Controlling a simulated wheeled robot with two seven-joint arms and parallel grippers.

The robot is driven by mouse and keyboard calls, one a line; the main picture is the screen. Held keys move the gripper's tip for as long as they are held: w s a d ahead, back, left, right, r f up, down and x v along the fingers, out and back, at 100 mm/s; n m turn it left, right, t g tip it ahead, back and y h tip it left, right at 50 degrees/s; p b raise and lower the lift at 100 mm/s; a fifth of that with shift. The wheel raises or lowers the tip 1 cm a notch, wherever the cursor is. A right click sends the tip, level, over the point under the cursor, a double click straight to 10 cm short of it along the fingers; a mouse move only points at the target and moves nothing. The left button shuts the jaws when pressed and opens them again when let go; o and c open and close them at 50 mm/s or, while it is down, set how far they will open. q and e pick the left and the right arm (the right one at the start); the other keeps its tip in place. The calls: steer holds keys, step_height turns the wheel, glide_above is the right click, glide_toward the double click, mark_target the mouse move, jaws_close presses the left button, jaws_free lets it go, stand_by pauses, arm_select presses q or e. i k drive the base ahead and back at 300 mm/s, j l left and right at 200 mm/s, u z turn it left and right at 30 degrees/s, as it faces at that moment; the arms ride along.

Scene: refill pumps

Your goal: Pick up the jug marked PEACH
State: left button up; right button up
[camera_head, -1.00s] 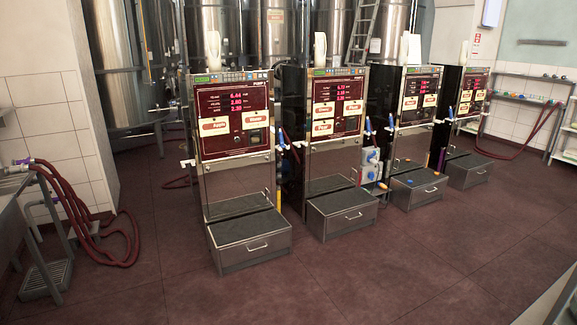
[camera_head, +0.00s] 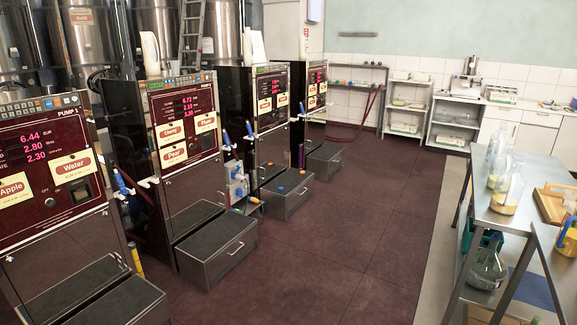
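Clear glass jugs with some yellow liquid stand on the metal table at the right: one jug (camera_head: 509,188) in front and another (camera_head: 497,167) just behind it. A further clear jug (camera_head: 487,270) sits on the lower level under the tabletop. A yellow container (camera_head: 568,240) is cut by the right edge. White jug-like containers stand on top of the pumps, one (camera_head: 150,53) on the second pump and one (camera_head: 305,42) farther back. I cannot read PEACH on any of them. Neither of my grippers is in view.
The metal table (camera_head: 497,212) carries a wooden tray (camera_head: 546,204). Several pumps, the nearest marked PUMP 1 (camera_head: 55,165), line the left with drawer steps (camera_head: 215,245) in front. Shelves and a white counter (camera_head: 523,115) stand behind. The dark red floor (camera_head: 335,235) between is clear.

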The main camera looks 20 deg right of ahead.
mark_target(496, 147)
steer(key=i+l+z, duration=0.25)
steer(key=i+z, duration=0.25)
steer(key=i+l+z, duration=0.1)
steer(key=i+z, duration=0.4)
steer(key=i+j+z, duration=0.1)
steer(key=i+z, duration=0.4)
steer(key=i+u, duration=0.25)
steer(key=i, duration=0.6)
steer(key=i+l+u, duration=0.25)
steer(key=i, duration=0.6)
steer(key=i+z, duration=0.15)
steer(key=i, duration=0.4)
steer(key=i+j+z, duration=0.15)
steer(key=i, duration=0.45)
steer(key=i+j+z, duration=0.15)
steer(key=i, duration=0.4)
steer(key=i+z, duration=0.15)
steer(key=i, duration=1.55)
steer(key=i+u, duration=0.15)
steer(key=i, duration=0.7)
steer(key=i+l+u, duration=0.15)
steer(key=i, duration=0.65)
steer(key=i+j+z, duration=0.15)
steer(key=i, duration=0.25)
steer(key=i+j+z, duration=0.1)
steer(key=i, duration=0.25)
steer(key=i+j+z, duration=0.15)
steer(key=i, duration=0.25)
steer(key=z, duration=3.7)
